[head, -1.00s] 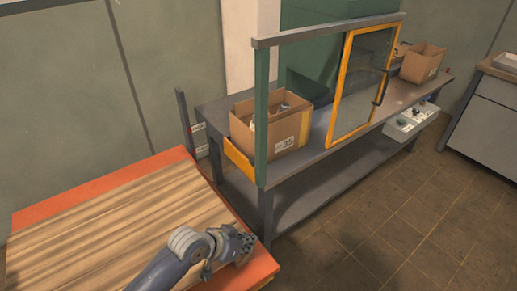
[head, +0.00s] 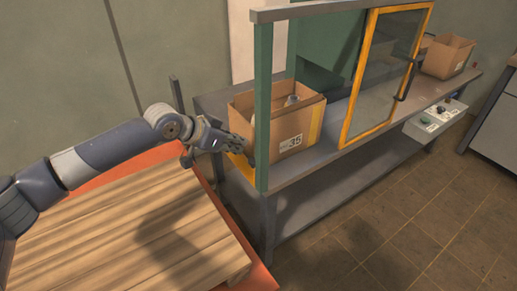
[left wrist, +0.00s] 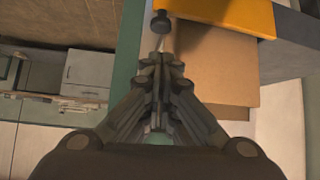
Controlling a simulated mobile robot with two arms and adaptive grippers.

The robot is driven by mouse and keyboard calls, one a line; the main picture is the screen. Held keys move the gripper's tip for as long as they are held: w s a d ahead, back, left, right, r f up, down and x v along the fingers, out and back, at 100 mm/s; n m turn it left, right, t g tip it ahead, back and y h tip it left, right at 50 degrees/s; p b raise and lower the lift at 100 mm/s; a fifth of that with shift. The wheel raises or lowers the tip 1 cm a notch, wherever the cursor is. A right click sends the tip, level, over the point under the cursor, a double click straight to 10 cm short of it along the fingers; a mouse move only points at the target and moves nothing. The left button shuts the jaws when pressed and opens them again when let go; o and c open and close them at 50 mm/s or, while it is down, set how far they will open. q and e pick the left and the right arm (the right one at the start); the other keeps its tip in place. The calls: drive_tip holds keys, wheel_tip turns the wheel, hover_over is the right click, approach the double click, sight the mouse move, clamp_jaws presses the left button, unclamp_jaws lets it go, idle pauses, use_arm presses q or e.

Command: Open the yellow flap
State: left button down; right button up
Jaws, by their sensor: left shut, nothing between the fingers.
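The yellow flap (head: 239,170) is at the left end of the grey workbench, low beside the green post, and partly hidden by my gripper in the head view. In the left wrist view a yellow panel (left wrist: 230,14) lies at the top, with a dark round knob (left wrist: 160,21) by its left edge. My left gripper (head: 243,150) is at the flap, in front of the cardboard box; its fingers are shut and empty. In the left wrist view the fingertips (left wrist: 162,62) point towards the knob, with a small gap showing. My right gripper is not in view.
A cardboard box (head: 289,120) stands on the workbench (head: 340,150) behind the flap. The green post (head: 262,110) rises close to my gripper. A yellow-framed glass door (head: 372,90) is at the front. A wooden pallet (head: 120,215) lies below my arm.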

use_arm(q)
drive_tip(key=x, duration=0.7)
drive_tip(key=shift+w+d+f, duration=0.2)
drive_tip(key=shift+d+f, duration=0.05)
drive_tip(key=shift+x, duration=1.05)
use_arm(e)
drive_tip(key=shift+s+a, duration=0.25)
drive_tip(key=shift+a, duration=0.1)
use_arm(q)
drive_tip(key=shift+a, duration=0.2)
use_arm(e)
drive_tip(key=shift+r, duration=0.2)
use_arm(q)
drive_tip(key=shift+s+a+p, duration=0.2)
drive_tip(key=shift+p, duration=0.25)
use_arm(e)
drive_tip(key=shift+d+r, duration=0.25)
